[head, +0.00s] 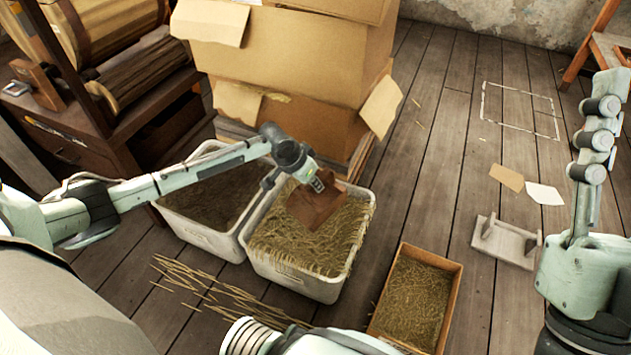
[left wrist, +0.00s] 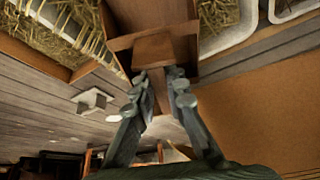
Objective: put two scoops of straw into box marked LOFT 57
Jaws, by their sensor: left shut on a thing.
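My left gripper (head: 310,180) is shut on a brown scoop (head: 318,205), and in the left wrist view its two fingers (left wrist: 162,88) close on the handle of the scoop (left wrist: 155,48). A small wooden box (head: 376,330) with straw (head: 415,300) stands to the right. No LOFT 57 mark is readable. My right arm (head: 592,170) is at the right edge, its jaw state unclear.
Another white bin (head: 205,238) with darker contents stands left of the middle bin. Large cardboard boxes (head: 290,50) are stacked behind. Loose straw (head: 225,295) lies on the floor. A small wooden stand (head: 505,240) and paper pieces (head: 545,193) lie right.

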